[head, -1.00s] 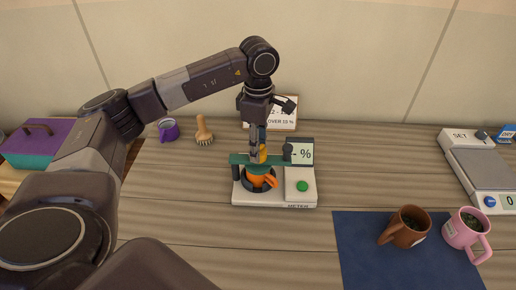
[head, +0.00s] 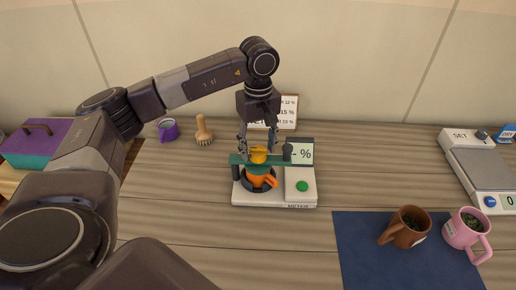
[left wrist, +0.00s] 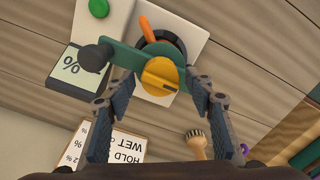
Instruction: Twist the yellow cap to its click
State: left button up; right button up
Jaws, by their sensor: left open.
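The yellow cap (head: 259,155) sits on the green bar (head: 240,159) of the white meter (head: 300,198). My left gripper (head: 259,150) points down over the cap. In the left wrist view its open fingers (left wrist: 163,90) are spread to either side of the cap, with gaps visible between. My right gripper is not in view.
The meter has a green button (head: 302,186) and a display (head: 302,153) reading "- %". A sign (head: 289,112) stands behind. A brush (head: 203,131) and purple cup (head: 168,130) are left. Brown (head: 407,228) and pink mugs (head: 466,229) stand right, near a scale (head: 480,167).

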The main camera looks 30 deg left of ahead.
aim_at(258, 148)
pick_arm(q)
jog(key=shift+r, duration=0.1)
jog(key=shift+r+p, duration=1.75)
jog(key=shift+r, duration=1.2)
